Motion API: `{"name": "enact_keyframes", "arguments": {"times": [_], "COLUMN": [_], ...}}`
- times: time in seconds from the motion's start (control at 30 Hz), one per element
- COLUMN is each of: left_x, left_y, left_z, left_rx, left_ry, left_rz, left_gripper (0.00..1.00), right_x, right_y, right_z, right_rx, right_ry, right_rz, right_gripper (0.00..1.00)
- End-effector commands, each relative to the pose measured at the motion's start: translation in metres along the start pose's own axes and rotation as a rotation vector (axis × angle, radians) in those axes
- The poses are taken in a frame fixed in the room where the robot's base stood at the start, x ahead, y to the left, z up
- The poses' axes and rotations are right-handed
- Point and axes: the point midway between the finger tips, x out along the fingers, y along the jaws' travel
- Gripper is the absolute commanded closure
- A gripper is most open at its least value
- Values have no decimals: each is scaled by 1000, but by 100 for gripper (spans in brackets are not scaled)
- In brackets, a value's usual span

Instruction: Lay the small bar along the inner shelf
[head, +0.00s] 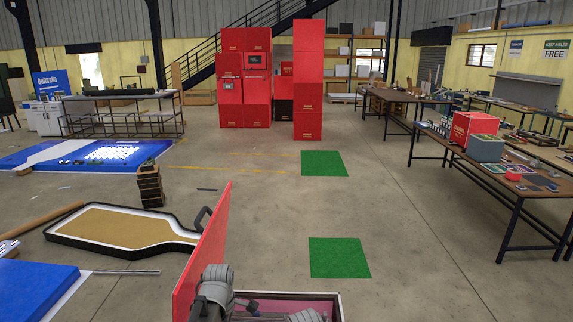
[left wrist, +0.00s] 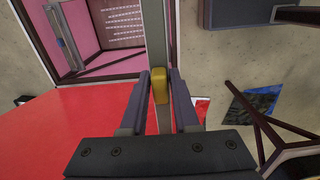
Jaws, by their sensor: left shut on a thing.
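My left gripper (left wrist: 158,78) is shut on a small yellow bar (left wrist: 158,90), which shows between the two fingers in the left wrist view. A grey strip runs upward behind it; I cannot tell whether it belongs to the held piece. The box's pink inside (left wrist: 110,25) lies at upper left, with a grey strip (left wrist: 62,38) along one wall. In the head view the box (head: 290,296) is at the bottom edge, mostly cut off, with grey parts of my arm in front. The held bar and the right gripper cannot be made out there.
A red panel (head: 203,255) stands upright beside the box and fills the lower left of the wrist view (left wrist: 70,130). A bottle-shaped sign (head: 120,230) lies on the floor. Green mats (head: 340,258) and a work table (head: 500,170) are farther off. Open floor lies to the right.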

Motion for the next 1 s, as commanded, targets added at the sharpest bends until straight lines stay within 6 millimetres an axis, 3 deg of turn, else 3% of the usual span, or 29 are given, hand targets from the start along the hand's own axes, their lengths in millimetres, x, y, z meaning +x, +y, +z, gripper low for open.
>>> {"name": "enact_keyframes", "arguments": {"times": [0.3, 0.63, 1.0], "left_x": [-25, -28, -52], "left_y": [0, 0, 0], "left_z": [-1, -2, -2], "left_rx": [-1, -1, -2], "left_ry": [3, 4, 5], "left_rz": [0, 0, 0], "left_gripper": [100, 100, 100], "right_x": [-24, -27, -51], "right_y": [2, 3, 5], "right_z": [1, 2, 3], "right_rx": [0, 0, 0], "right_ry": [0, 0, 0], "right_rz": [0, 0, 0], "right_gripper": [50, 50, 50]}}
